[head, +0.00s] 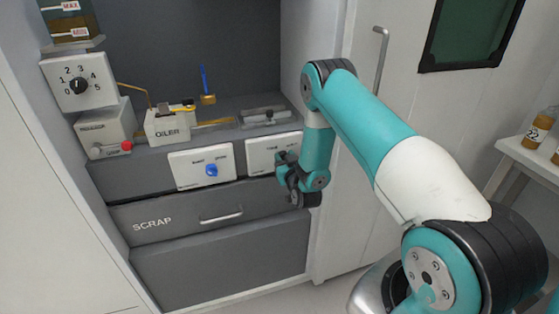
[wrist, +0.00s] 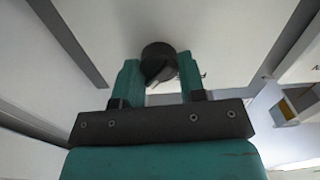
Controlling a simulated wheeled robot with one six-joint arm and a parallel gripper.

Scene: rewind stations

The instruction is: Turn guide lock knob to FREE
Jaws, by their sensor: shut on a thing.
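The guide lock knob (wrist: 157,52) is a round black knob on a white panel, seen in the wrist view. My gripper (wrist: 159,68) has its two teal fingers on either side of it, shut on the knob. In the head view my gripper (head: 284,172) is at the right white panel (head: 258,160) on the front of the station. There the gripper hides the knob and part of the panel's lettering. The knob's pointer and the FREE mark cannot be read in either view.
A left white panel (head: 187,178) carries a blue knob (head: 211,170). Below is the SCRAP drawer (head: 180,222) with its handle. On the ledge above stand the oiler (head: 167,127) and a dial box (head: 80,82). A door with a long handle (head: 379,60) is at right.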

